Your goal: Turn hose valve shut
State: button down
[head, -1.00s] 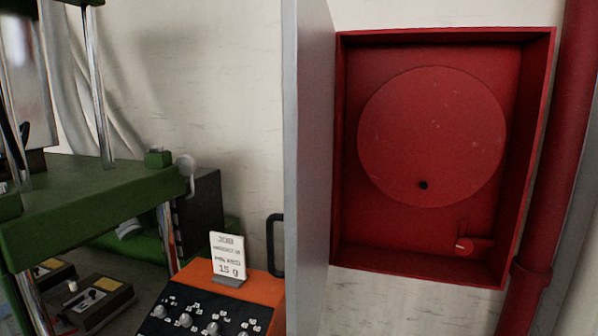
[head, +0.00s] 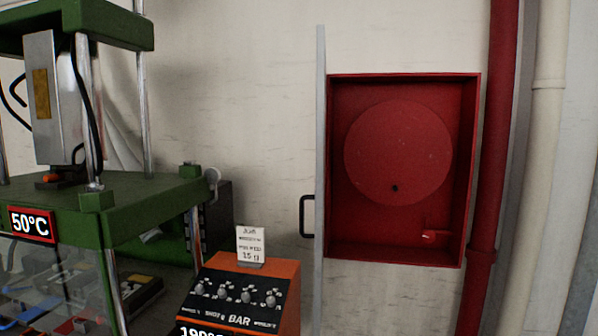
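The hose cabinet (head: 398,253) is an open red box on the wall, right of centre in the head view. Inside it is a large round red hose reel (head: 398,150) with a small dark hole low on its face. The hose valve (head: 428,237) is a small red knob with a pale mark, at the cabinet's lower right. A short red pipe stub or lever shows beside it; which way it is set is too small to tell. My gripper is not in view.
The cabinet's grey door (head: 320,180) stands open on its left, edge towards me. A red pipe (head: 491,150) runs down its right side. An orange control box (head: 240,290) with a card stands lower left, beside a green press (head: 150,205) reading 50°C.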

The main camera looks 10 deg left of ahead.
aim_at(428, 237)
jog(key=u, duration=0.75)
jog(key=i, duration=1.35)
jog(key=z, duration=0.95)
jog(key=k, duration=0.5)
jog(key=z, duration=1.05)
jog(key=i, duration=1.35)
jog(key=u, duration=0.35)
